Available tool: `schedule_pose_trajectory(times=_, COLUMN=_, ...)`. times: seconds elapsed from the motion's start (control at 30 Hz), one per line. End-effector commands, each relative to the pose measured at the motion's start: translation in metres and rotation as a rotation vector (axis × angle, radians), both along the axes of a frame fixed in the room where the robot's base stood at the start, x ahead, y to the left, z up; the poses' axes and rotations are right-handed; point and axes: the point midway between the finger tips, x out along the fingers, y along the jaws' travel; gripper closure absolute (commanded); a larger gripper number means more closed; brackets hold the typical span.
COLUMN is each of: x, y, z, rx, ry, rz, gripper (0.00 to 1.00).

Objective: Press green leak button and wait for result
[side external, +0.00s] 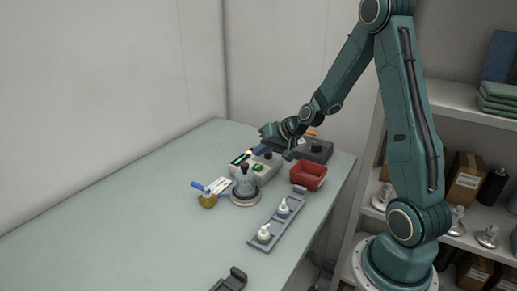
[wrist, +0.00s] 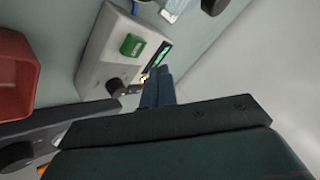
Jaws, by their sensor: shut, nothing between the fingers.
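The leak tester is a light grey box (side external: 246,174) near the far end of the table, and it shows large in the wrist view (wrist: 96,52). Its green button (wrist: 132,45) is on the top face, and in the side view it is a small green patch (side external: 257,168). A lit green display strip (wrist: 158,57) and a black knob (wrist: 117,87) are beside it. My gripper (wrist: 157,82) is shut and empty, its fingertips near the display end of the box, apart from the green button. I cannot tell whether the fingertips touch the box.
A grey rail with white caps (side external: 276,221) lies nearer. The table's left side is clear.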

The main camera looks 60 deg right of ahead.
Motion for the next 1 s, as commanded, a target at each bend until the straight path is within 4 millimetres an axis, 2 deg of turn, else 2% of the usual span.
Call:
schedule_pose_trajectory(times=0.4, x=0.000, y=0.000, z=0.027, rx=-0.001, ry=-0.002, rz=0.000, gripper=1.00)
schedule_pose_trajectory(times=1.0, x=0.000, y=0.000, z=0.028, rx=0.000, ry=0.000, rz=0.000, gripper=1.00)
